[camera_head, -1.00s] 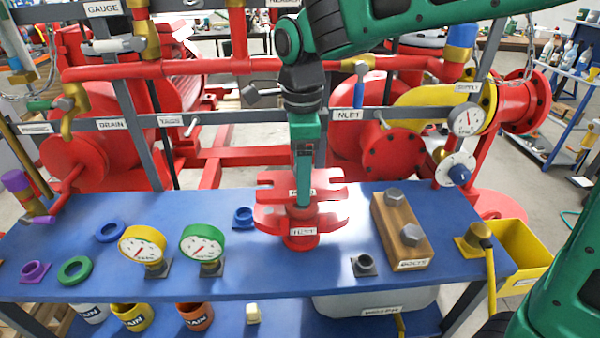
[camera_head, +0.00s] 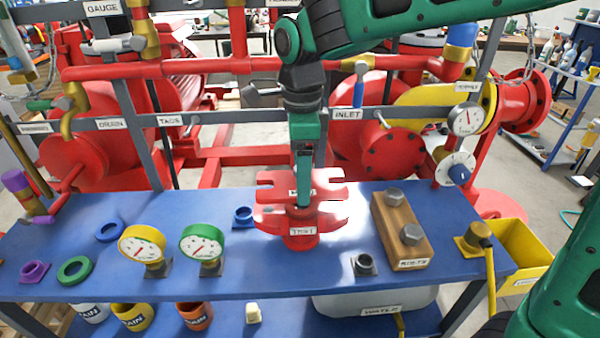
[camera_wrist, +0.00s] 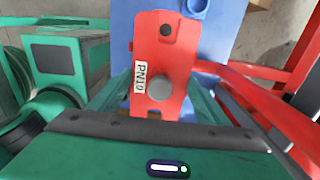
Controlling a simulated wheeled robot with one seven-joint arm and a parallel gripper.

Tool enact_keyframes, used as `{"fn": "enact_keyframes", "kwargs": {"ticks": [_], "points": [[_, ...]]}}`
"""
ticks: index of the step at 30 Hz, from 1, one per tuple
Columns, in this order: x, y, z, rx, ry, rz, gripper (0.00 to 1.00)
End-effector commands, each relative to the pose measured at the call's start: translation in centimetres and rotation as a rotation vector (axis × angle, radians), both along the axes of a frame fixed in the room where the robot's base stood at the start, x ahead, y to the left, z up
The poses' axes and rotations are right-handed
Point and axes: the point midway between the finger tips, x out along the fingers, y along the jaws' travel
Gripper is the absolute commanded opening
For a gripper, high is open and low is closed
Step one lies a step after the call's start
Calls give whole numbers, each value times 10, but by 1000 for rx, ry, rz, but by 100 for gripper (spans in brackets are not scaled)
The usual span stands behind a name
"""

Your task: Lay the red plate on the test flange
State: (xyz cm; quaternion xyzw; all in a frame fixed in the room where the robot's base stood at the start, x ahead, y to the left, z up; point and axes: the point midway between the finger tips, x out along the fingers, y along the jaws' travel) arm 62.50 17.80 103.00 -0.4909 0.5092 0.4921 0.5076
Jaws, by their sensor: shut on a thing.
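The red plate (camera_head: 328,190) has slots cut in its edge. It is at my gripper (camera_head: 304,198), level or nearly so, over the red test flange (camera_head: 302,240) on the blue bench. In the head view the plate overlaps the flange's upper rim, and I cannot tell whether they touch. In the wrist view the plate (camera_wrist: 180,50) shows a "PN10" label, a dark hole and a grey round knob. My gripper is shut on the plate, with its fingers on either side near the knob. The plate hides most of the flange in the wrist view.
A yellow gauge (camera_head: 142,245) and a green gauge (camera_head: 203,243) stand left of the flange. A wooden block with bolts (camera_head: 398,225) and a small grey socket (camera_head: 364,264) are to its right. Red pipework (camera_head: 200,68) runs behind the bench. Bare blue bench lies in front.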

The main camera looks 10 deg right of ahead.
Motion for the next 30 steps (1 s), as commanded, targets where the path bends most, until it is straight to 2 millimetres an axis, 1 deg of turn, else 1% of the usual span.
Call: {"fn": "enact_keyframes", "kwargs": {"ticks": [11,30], "points": [[0,0,0,1,-1,0,30],[0,1,-11,1,-1,1,30]]}}
